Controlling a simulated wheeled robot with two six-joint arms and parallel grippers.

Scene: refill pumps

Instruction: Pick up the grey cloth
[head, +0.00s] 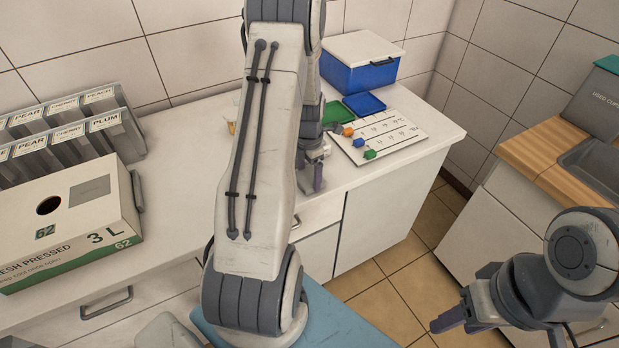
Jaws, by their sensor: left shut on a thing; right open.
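My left gripper (316,178) points down at the front edge of the white counter, left of the white board. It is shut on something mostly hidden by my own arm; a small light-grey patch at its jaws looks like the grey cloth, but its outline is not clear. No other grey cloth shows on the counter. My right gripper (457,318) is open and empty at the lower right, above the tiled floor and well away from the counter.
A white board (400,140) with coloured pegs lies on the counter (185,200), beside green (338,115) and blue (364,104) trays. A blue box with a white lid (361,74) stands behind. A large carton (70,215) and labelled dispensers (75,135) fill the left.

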